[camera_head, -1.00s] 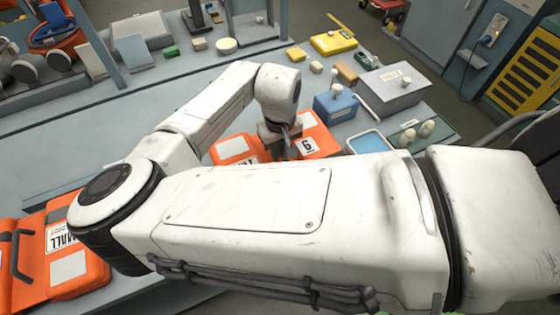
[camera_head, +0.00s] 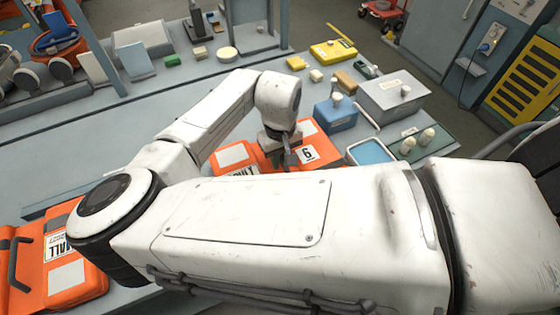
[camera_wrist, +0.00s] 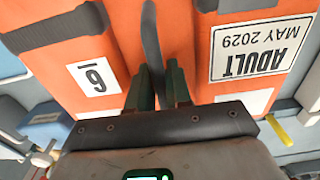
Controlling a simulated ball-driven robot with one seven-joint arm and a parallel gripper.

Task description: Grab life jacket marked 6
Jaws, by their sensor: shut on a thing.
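The orange life jacket marked 6 (camera_head: 323,147) lies on the workbench, partly hidden behind my arm in the head view. In the wrist view the jacket (camera_wrist: 120,50) fills most of the picture, with a white "6" label on the left and an "ADULT MAY 2029" label on the right. A dark strap loop (camera_wrist: 153,45) stands up along its middle. My gripper (camera_wrist: 160,80) is shut on this strap, its two fingers on either side of it. In the head view my gripper (camera_head: 286,157) is at the jacket's middle.
Another orange jacket, labelled "MALL" in part (camera_head: 75,275), lies at lower left. Right of the held jacket are a blue box (camera_head: 336,114), a grey box (camera_head: 392,97) and a blue tray (camera_head: 371,151). The bench at left centre (camera_head: 95,150) is clear.

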